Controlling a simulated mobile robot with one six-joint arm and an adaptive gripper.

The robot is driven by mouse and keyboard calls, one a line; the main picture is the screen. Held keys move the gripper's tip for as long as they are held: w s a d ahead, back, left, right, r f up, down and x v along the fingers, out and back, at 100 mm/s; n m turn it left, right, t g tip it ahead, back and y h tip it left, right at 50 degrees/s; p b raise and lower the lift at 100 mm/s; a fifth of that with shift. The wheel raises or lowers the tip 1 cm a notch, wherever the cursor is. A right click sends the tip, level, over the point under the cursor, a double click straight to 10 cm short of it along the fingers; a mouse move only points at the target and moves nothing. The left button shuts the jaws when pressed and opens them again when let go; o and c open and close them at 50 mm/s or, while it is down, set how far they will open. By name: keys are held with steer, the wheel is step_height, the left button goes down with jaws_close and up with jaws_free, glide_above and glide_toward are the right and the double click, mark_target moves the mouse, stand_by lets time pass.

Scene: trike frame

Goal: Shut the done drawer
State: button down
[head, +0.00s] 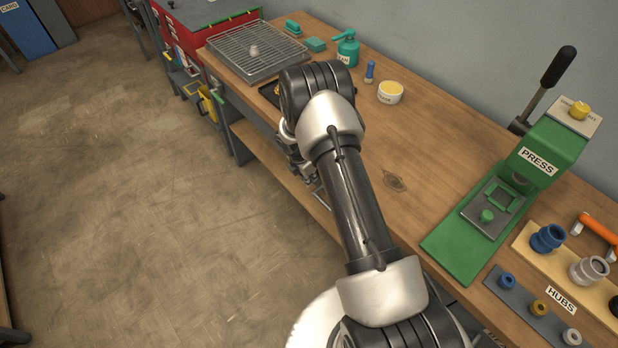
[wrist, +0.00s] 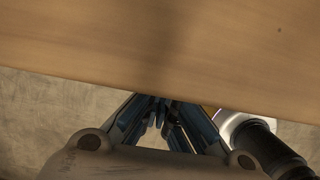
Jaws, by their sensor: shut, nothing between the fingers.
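No drawer labelled done can be made out in either view.
On the bench are a wire rack tray (head: 256,55), a teal can (head: 348,48), a yellow-filled tub (head: 390,92), a green press (head: 510,190) and a hub rack (head: 540,305). A red cabinet (head: 190,35) stands beyond the far end. The floor at left is clear.

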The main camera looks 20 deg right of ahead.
steer(key=s+a+r+p, duration=0.1)
steer(key=a+r+p, duration=0.1)
steer(key=a+r, duration=0.4)
step_height(320, 180, up, 4)
steer(key=shift+s+f+p, duration=0.15)
steer(key=shift+s+p, duration=0.2)
steer(key=shift+p, duration=0.05)
